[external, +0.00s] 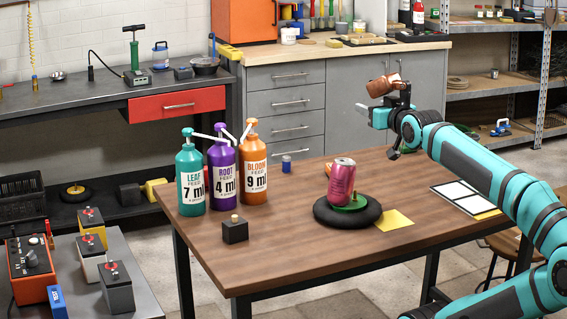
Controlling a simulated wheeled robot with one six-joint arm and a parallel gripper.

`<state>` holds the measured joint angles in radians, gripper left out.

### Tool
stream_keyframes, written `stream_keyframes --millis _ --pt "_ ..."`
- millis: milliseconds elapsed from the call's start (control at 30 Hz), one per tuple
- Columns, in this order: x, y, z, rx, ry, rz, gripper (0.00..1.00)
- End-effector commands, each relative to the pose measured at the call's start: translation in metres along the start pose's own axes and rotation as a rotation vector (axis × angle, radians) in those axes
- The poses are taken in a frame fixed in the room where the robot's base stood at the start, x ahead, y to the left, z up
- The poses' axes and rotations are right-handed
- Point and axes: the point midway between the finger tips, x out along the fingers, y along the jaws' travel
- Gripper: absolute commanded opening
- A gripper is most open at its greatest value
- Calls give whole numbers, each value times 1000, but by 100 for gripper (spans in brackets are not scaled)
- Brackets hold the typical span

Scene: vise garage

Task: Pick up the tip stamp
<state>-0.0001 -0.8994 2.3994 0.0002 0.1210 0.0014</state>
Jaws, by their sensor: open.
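A small dark block with a brass knob on top (235,229) stands upright near the front left of the wooden table (280,247). It looks the most like a stamp, but no label shows that it is the tip stamp. My gripper (378,114) is at the right, raised above the table's back right part. It is open and well apart from the block. A copper-brown rounded piece (381,86) shows at my gripper's upper side; I cannot tell whether it is part of the gripper or a thing behind it.
Teal (190,180), purple (222,175) and orange (253,165) pump bottles stand behind the block. A pink can (341,182) sits on a black disc (330,215) between block and gripper. A small blue cylinder (286,162), yellow note (394,220) and white cards (460,193) lie around.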

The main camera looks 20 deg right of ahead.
Motion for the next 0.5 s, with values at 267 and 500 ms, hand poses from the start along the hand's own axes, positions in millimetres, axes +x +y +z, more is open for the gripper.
stream_keyframes --millis 267,500 --pt "36 -7 -9 142 -112 -15 53" --pt "92 -24 -18 377 -300 -14 53"
